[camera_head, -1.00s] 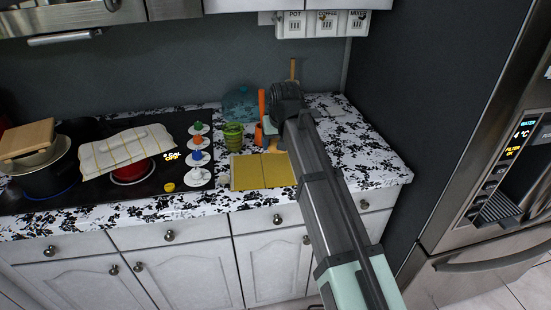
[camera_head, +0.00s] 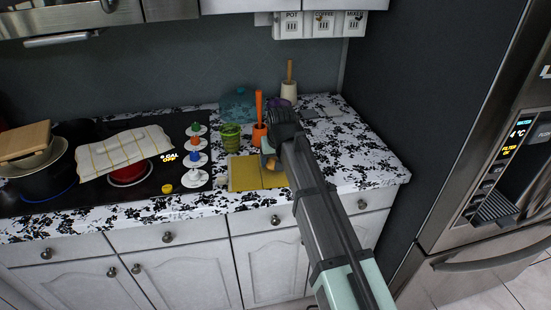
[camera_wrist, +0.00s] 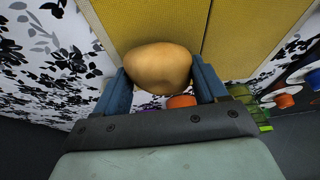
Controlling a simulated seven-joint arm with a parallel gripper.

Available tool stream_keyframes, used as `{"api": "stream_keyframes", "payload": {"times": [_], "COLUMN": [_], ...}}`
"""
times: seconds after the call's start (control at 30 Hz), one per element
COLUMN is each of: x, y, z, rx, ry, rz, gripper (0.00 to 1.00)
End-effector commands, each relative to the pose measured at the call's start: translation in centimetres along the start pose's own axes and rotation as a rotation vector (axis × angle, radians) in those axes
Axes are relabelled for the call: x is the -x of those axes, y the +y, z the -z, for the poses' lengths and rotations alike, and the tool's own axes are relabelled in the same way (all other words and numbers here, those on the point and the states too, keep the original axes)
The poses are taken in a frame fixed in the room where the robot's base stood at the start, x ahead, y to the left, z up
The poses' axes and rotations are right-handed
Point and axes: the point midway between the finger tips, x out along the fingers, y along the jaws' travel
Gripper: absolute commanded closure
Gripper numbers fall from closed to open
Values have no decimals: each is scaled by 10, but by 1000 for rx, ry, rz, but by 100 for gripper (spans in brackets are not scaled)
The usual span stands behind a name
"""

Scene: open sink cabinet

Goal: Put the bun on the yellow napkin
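The tan, rounded bun (camera_wrist: 157,67) sits between the two blue fingers of my gripper (camera_wrist: 160,82) in the wrist view, and the fingers appear closed on its sides. The yellow napkin (camera_wrist: 245,40) lies behind the bun in that view. In the head view the napkin (camera_head: 244,173) lies flat on the counter. My gripper (camera_head: 268,154) is over its back right part there, with the bun (camera_head: 267,162) partly hidden by my arm. I cannot tell whether the bun touches the napkin.
An orange utensil holder (camera_head: 259,135) and a green striped cup (camera_head: 231,137) stand close behind the napkin. Patterned counter (camera_head: 365,160) is clear at right.

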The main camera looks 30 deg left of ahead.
Motion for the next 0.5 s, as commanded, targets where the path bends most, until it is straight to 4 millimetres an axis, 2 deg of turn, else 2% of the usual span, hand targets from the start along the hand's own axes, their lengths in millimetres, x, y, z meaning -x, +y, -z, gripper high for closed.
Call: {"api": "stream_keyframes", "payload": {"times": [0.03,0.27,0.5], "x": [0,0,0], "y": [0,0,0], "z": [0,0,0], "rx": [0,0,0], "ry": [0,0,0], "rz": [0,0,0], "gripper": [24,3,3]}}
